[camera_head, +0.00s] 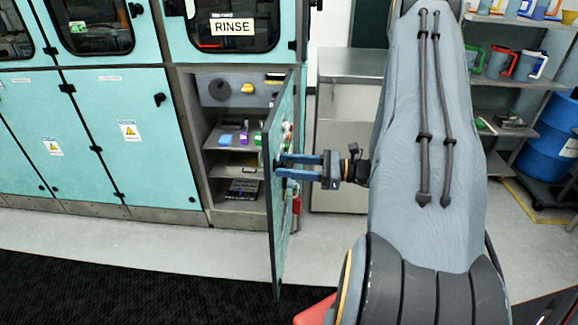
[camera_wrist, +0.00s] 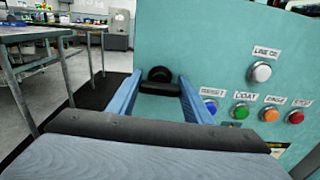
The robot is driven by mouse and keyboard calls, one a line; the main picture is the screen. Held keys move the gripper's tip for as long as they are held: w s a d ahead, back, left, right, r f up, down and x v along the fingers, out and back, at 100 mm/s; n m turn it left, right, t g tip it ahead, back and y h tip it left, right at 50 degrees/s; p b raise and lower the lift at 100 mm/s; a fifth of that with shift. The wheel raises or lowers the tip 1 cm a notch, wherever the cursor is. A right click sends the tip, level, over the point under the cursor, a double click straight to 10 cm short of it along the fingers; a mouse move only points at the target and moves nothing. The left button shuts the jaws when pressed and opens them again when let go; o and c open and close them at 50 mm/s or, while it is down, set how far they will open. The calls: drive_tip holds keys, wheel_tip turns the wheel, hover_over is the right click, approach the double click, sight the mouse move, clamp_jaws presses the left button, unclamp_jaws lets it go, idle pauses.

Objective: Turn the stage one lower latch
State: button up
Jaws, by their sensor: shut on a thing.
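The teal cabinet door (camera_head: 281,232) under the RINSE window stands swung open, seen nearly edge-on in the head view. In the wrist view a round black latch (camera_wrist: 160,74) sits on the teal panel, between the fingers of my gripper (camera_wrist: 160,84). In the head view my gripper (camera_head: 280,166) reaches the door from the right, its blue fingers level. It is shut on the black latch; the contact itself is partly hidden. A closed lower door (camera_head: 125,140) to the left bears another black latch (camera_head: 159,99). No stage one label is readable.
Blue, green, orange and red buttons (camera_wrist: 241,112) and a white button (camera_wrist: 260,72) lie right of my fingers. The open compartment (camera_head: 232,165) has shelves with small items. A grey metal cabinet (camera_head: 340,135) stands behind my gripper. Open floor (camera_head: 150,240) lies before the doors.

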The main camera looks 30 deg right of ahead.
drive_tip(key=o, duration=1.1)
drive_tip(key=shift+c, duration=0.2)
drive_tip(key=b+v, duration=0.2)
drive_tip(key=v, duration=0.5)
drive_tip(key=shift+s+d, duration=0.25)
drive_tip(key=shift+s, duration=0.05)
